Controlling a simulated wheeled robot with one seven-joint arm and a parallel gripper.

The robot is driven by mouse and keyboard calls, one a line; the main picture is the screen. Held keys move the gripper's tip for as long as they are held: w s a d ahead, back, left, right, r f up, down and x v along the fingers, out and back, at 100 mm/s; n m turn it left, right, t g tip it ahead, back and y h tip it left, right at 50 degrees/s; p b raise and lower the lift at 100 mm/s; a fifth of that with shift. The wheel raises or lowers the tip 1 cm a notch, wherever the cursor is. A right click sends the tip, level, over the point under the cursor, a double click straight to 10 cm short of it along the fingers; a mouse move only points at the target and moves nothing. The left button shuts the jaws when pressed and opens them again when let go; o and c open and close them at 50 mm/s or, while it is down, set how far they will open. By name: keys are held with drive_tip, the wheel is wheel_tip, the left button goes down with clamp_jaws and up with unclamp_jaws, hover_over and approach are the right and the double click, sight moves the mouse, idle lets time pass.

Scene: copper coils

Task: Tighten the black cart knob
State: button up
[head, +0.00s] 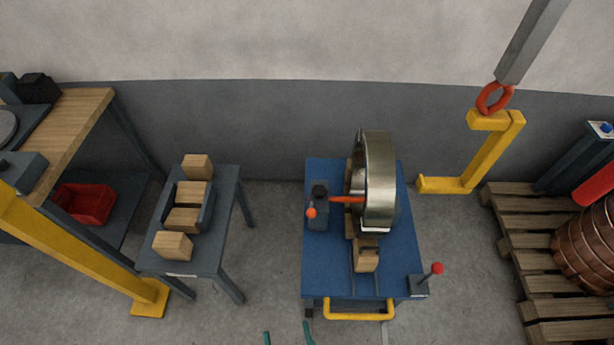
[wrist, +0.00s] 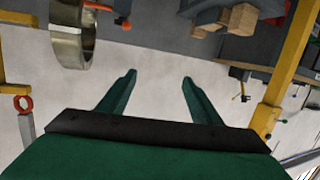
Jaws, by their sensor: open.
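The blue cart (head: 330,270) carries a dark clamp block on its left side. A black knob (head: 319,189) appears to sit on top of this block, with a small orange tip (head: 311,212) beside it. An orange rod (head: 347,199) runs from the block to a shiny metal ring (head: 378,180) standing upright on the cart. The likely knob also shows small at the top of the wrist view (wrist: 122,7). My gripper (wrist: 159,78) is open and empty, well apart from the cart. Only its green fingertips (head: 287,336) show at the bottom edge of the head view.
A lever with a red ball (head: 437,268) stands at the cart's front right corner, and a yellow handle (head: 358,314) crosses its front. A small table with wooden blocks (head: 173,245) is left. A yellow hook (head: 455,185) hangs right, near a pallet (head: 540,285) with copper coils.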

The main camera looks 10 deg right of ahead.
drive_tip(key=w+a+r+n+t+y, duration=0.2)
drive_tip(key=w+a+r+n+y, duration=0.75)
drive_tip(key=n, duration=0.35)
drive_tip(key=w+a+r+n+t+y, duration=0.2)
drive_tip(key=w+a+r+n+y, duration=0.5)
drive_tip(key=w+a+n, duration=0.5)
drive_tip(key=w+a+f+n+g+y, duration=0.2)
drive_tip(key=w+a+f+n+g, duration=0.15)
drive_tip(key=n+g, duration=0.7)
drive_tip(key=w+a+f+n+g+y, duration=0.25)
drive_tip(key=w+n+g, duration=0.35)
drive_tip(key=n, duration=0.7)
drive_tip(key=n+g+h, duration=0.3)
drive_tip(key=n+h, duration=0.4)
drive_tip(key=h, duration=1.4)
approach(320, 190)
wheel_tip(320, 190, down, 9)
drive_tip(key=shift+w+r, duration=0.15)
drive_tip(key=shift+r, duration=0.05)
